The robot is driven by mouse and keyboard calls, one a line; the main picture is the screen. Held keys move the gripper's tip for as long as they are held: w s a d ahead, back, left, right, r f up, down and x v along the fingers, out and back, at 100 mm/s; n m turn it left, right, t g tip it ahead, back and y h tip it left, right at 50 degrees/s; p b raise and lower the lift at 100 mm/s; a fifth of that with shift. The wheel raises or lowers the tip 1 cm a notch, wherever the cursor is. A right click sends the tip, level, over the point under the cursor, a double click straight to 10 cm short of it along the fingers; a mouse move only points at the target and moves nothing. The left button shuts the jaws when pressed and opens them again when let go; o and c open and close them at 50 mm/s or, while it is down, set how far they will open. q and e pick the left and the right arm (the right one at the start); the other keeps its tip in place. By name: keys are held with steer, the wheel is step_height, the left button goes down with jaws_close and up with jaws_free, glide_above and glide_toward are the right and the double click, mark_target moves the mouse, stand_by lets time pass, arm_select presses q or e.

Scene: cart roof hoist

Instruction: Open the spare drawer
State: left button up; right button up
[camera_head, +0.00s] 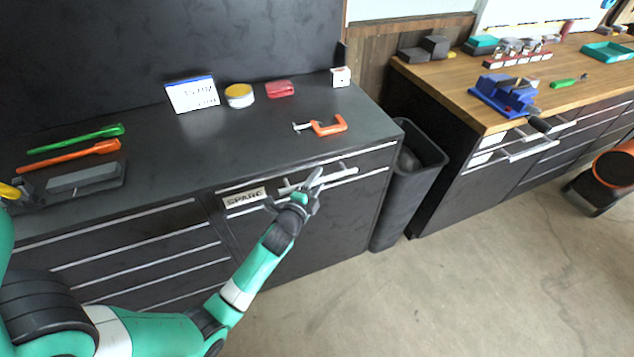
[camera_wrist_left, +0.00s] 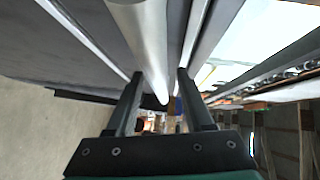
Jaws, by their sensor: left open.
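The spare drawer (camera_head: 243,197) is the top drawer at the right end of the dark cabinet, with a white "SPARE" label at its left. Its front looks flush with the cabinet. Its pale bar handle (camera_head: 338,174) runs along the front, partly hidden by my gripper. My left gripper (camera_head: 306,184) is at the handle, in front of the drawer. In the left wrist view the grey handle bar (camera_wrist_left: 145,40) runs between the two open fingers of my gripper (camera_wrist_left: 159,77). I cannot tell whether either finger touches it. My right gripper is not in view.
An orange clamp (camera_head: 328,126), a yellow-lidded tin (camera_head: 239,95) and a red box (camera_head: 280,89) are on the cabinet top. A dark bin (camera_head: 415,170) stands right of the cabinet. A wooden workbench (camera_head: 560,82) is beyond it. The floor in front is clear.

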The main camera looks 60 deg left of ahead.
arm_select(q)
steer(key=shift+c, duration=0.2)
jaws_close()
stand_by(1.1)
